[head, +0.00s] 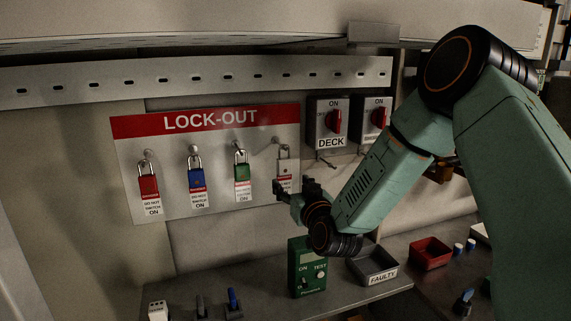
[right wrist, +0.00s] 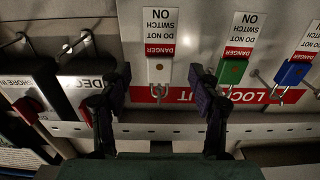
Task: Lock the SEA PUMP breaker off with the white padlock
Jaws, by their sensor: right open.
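The white padlock (head: 284,165) hangs by its shackle from the rightmost hook of the LOCK-OUT board, with a danger tag below it. My right gripper (head: 291,189) is in front of the tag's lower part in the head view. In the right wrist view, which is upside down, the white padlock (right wrist: 159,72) appears between the spread fingers of my right gripper (right wrist: 162,90), with clear gaps on both sides. No label reading SEA PUMP shows; my right arm hides part of the panel. My left gripper is out of view.
Red (head: 148,185), blue (head: 196,178) and green (head: 242,171) padlocks hang to the left. The DECK breaker (head: 329,123) and a partly covered SHORE IN breaker (head: 373,118) are to the right. A green tester (head: 306,268) and a FAULTY tray (head: 373,264) stand on the shelf below.

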